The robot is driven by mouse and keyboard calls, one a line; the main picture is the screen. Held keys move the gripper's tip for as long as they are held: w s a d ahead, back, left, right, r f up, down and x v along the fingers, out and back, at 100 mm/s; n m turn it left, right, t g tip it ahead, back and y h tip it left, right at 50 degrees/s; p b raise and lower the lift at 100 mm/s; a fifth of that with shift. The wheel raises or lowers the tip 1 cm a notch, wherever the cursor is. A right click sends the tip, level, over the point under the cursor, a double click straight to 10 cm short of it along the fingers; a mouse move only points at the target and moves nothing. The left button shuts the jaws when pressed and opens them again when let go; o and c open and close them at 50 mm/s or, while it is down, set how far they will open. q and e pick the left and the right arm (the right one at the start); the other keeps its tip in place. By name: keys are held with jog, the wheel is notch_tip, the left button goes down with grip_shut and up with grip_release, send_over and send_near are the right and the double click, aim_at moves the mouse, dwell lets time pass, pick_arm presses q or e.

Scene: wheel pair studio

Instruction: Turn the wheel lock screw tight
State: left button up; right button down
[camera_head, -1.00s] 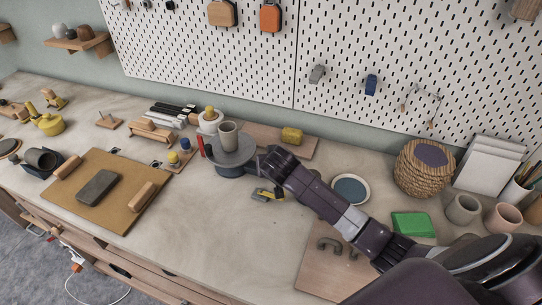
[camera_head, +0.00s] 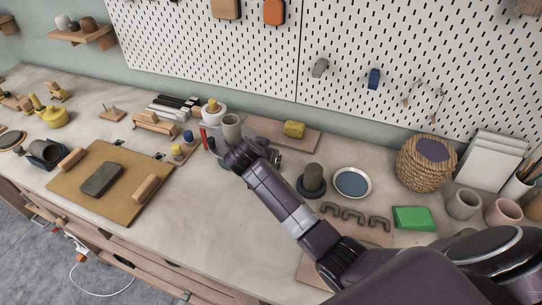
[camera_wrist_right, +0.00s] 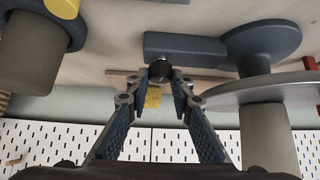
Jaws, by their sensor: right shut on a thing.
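In the right wrist view, which is upside down, my right gripper (camera_wrist_right: 163,82) is shut on a small dark round knob, the lock screw (camera_wrist_right: 160,71). The knob sits beside a dark blue arm (camera_wrist_right: 185,45) that reaches out from the wheel's base (camera_wrist_right: 262,38). The grey wheel head (camera_wrist_right: 255,92) carries a grey cup (camera_wrist_right: 268,140). In the head view my right gripper (camera_head: 236,157) is beside the wheel and covers most of it. The cup (camera_head: 231,127) shows behind it. The knob is hidden there. My left gripper is not in view.
A dark cylinder on a round base (camera_head: 313,178) stands right of my forearm, with a round dish (camera_head: 351,182) beyond it. A yellow block (camera_head: 293,129) lies on a board behind. A tan board (camera_head: 105,185) is at the left. The front middle of the bench is clear.

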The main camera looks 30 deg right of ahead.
jog(key=shift+s+f, duration=0.1)
jog(key=c, duration=1.7)
grip_release()
jog(key=v, duration=1.2)
jog(key=shift+a, duration=0.1)
